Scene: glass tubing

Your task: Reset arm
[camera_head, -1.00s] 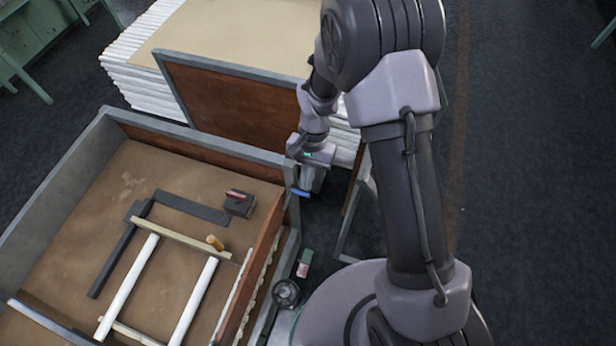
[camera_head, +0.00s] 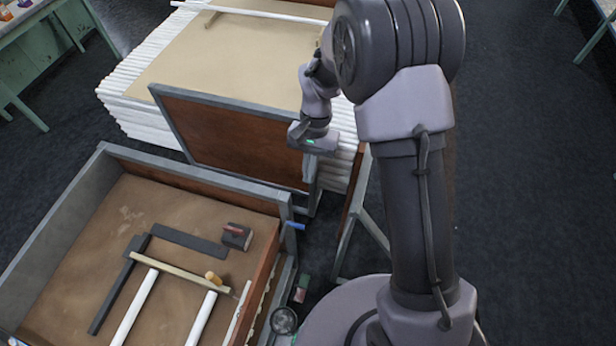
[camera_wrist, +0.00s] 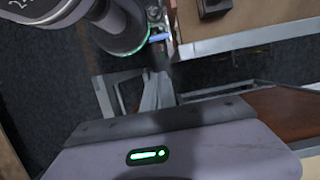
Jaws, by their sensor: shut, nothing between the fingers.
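My gripper (camera_head: 313,196) hangs pointing down in the head view. It is just right of the near corner of the open box (camera_head: 190,174), in front of the stack of white tubing. It is shut, and nothing shows in it. In the wrist view its grey fingers (camera_wrist: 155,92) point away over the dark floor. My arm stays bent above it, with the forearm rising at the right of the head view.
The white stack (camera_head: 140,115) lies beyond. Open floor is at right.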

